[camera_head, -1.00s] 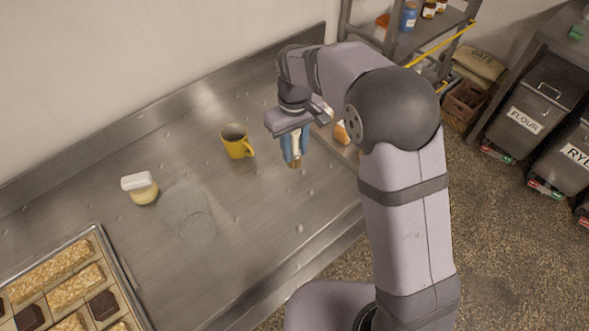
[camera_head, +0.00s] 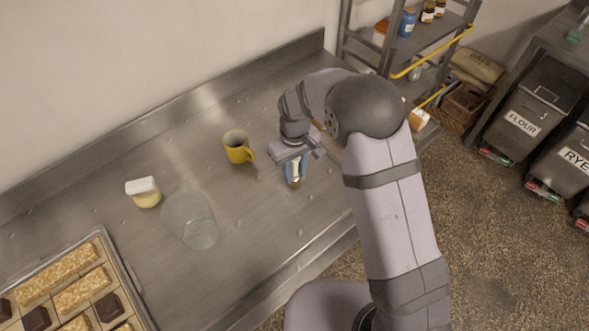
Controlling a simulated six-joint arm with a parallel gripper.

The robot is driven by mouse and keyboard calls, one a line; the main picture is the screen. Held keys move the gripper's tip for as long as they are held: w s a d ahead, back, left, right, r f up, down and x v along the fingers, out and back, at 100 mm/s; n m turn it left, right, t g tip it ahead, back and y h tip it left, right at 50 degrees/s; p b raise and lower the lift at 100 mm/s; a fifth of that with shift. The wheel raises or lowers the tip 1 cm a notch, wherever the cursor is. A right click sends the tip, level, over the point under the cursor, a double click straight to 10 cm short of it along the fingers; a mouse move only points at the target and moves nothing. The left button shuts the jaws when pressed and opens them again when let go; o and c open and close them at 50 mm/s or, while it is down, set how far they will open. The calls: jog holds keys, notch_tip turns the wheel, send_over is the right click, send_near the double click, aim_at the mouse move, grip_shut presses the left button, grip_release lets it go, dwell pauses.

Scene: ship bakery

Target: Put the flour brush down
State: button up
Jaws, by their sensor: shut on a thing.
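The flour brush (camera_head: 296,179) shows as a pale piece with a brownish lower end, pointing down below my gripper (camera_head: 294,168). My gripper is shut on it, with the blue fingers on either side. The brush is over the steel counter (camera_head: 255,215), to the right of the yellow mug. I cannot tell whether its lower end touches the counter. The upper part of the brush is hidden by the gripper and wrist.
A yellow mug (camera_head: 237,147) stands close left of my gripper. A tray (camera_head: 126,277) of bars is at lower left. Counter in front of the gripper is bare.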

jog(key=shift+f, duration=0.15)
jog(key=o, duration=1.1)
jog(key=shift+c, duration=0.2)
notch_tip(320, 180, up, 12)
jog(key=b, duration=0.2)
jog(key=shift+r+b, duration=0.2)
jog(key=shift+b, duration=0.2)
jog(key=shift+d, duration=0.1)
